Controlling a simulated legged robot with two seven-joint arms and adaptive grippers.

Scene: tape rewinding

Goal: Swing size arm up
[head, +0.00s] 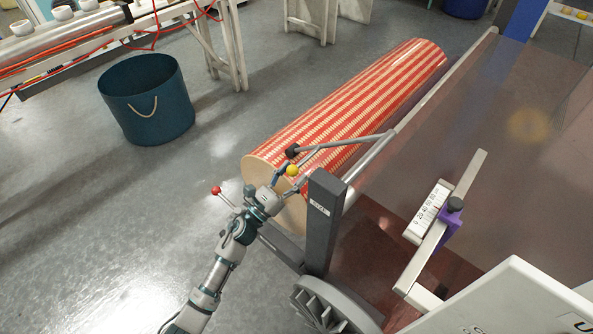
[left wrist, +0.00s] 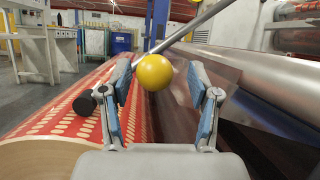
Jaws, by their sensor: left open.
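A grey rod (head: 345,143) with a black end knob (head: 292,152) lies across the near end of the red and cream patterned roll (head: 350,105). I cannot tell for sure that this rod is the size arm. A yellow ball knob (head: 292,170) sits just below the black knob. My left gripper (head: 284,176) is open at the ball. In the left wrist view, the yellow ball (left wrist: 154,72) appears between the two spread fingers; contact is unclear. The black knob (left wrist: 85,105) is left of the left finger. My right gripper is out of view.
A dark labelled post (head: 322,222) stands right of the gripper. A red ball knob (head: 216,190) is to its left. A purple slider (head: 447,216) and scale (head: 427,212) sit further right. A blue bin (head: 147,100) stands on open floor.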

